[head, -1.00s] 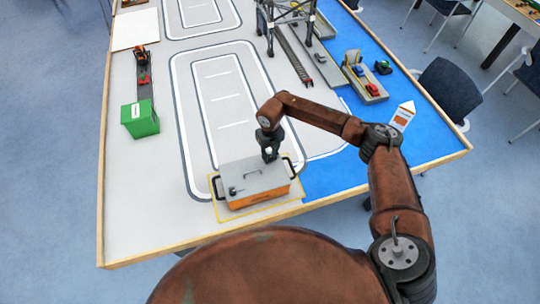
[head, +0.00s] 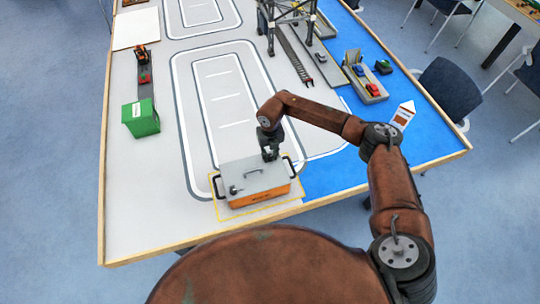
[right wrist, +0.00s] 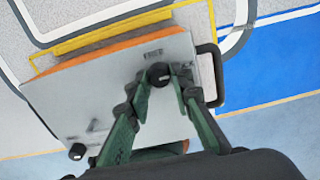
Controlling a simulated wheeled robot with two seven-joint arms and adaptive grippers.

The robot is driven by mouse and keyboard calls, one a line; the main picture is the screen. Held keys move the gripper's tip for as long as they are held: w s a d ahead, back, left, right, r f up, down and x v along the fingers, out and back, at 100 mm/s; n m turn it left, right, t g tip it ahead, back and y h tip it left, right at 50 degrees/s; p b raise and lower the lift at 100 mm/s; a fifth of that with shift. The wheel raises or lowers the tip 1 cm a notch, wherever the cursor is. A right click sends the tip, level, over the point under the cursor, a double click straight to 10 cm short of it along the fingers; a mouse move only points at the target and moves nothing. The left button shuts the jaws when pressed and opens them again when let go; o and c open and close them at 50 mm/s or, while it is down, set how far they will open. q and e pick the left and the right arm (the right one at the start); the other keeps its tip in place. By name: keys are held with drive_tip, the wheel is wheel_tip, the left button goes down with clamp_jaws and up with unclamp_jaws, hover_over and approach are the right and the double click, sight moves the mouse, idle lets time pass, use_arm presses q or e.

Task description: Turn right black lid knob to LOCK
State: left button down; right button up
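The grey-lidded box with orange sides (head: 258,197) sits inside a yellow outline near the table's front edge. Its lid (right wrist: 85,95) fills much of the right wrist view. The right black lid knob (right wrist: 159,76) stands near the lid's corner, beside small dark lettering too blurred to read. My right gripper (head: 269,155) is over the lid's right side. In the right wrist view its green fingers (right wrist: 160,84) flank the knob closely on both sides and appear to touch it. The left black knob (right wrist: 77,151) is free. My left gripper is out of view.
Black side handles (head: 214,186) stick out from the box ends. A green container (head: 141,119) stands to the left. A crane (head: 290,22) and small vehicles on a dock (head: 364,84) stand farther back. The grey table left of the box is clear.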

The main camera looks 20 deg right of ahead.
sight(270, 157)
drive_tip(key=o, duration=0.4)
wheel_tip(270, 157, up, 12)
idle(0.6)
idle(0.3)
